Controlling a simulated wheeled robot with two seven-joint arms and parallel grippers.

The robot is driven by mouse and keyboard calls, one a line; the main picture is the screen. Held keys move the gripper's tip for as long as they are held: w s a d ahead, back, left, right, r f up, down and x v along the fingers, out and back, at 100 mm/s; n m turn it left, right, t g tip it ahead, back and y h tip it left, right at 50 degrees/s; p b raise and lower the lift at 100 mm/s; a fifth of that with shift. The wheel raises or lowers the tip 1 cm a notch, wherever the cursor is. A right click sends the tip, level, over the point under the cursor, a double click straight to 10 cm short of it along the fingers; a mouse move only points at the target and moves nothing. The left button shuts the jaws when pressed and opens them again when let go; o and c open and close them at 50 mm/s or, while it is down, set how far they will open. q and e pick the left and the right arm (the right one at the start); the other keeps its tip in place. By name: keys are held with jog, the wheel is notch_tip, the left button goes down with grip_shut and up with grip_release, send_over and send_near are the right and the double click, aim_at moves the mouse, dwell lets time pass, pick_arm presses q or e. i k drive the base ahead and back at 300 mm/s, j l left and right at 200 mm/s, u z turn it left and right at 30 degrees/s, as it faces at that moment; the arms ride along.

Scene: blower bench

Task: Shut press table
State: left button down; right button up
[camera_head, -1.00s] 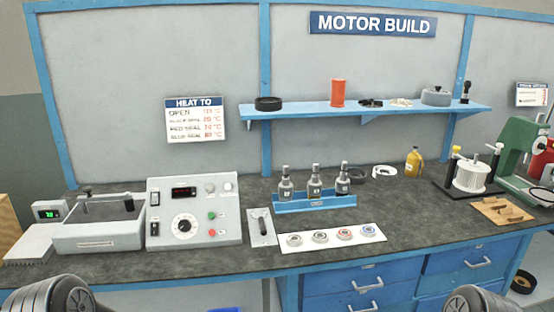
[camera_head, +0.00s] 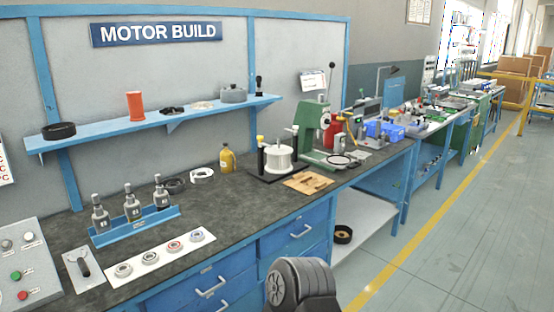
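A green press (camera_head: 312,128) stands near the right end of the bench. A dark round plate with a pale rim (camera_head: 339,160) lies at its foot; I cannot tell whether this is the press table. A white cylindrical part on a black fixture (camera_head: 279,158) stands just left of the press. A dark, rounded part of my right arm (camera_head: 301,284) shows at the bottom, in front of the drawers and well short of the press. Neither gripper's fingers are in view.
A wooden board (camera_head: 309,182) lies in front of the fixture. Open floor (camera_head: 440,230) with a yellow line lies to the right of the bench.

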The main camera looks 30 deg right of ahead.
aim_at(341, 162)
jog(key=z, duration=1.65)
jog(key=i+u, duration=0.1)
jog(key=u, duration=0.4)
jog(key=i+l+u, duration=0.85)
jog(key=l, duration=0.3)
jog(key=i+l, duration=0.3)
jog(key=l, duration=0.15)
jog(key=i+l, duration=0.3)
jog(key=l, duration=0.15)
jog(key=i+l, duration=0.25)
jog(key=l, duration=0.2)
jog(key=u, duration=0.05)
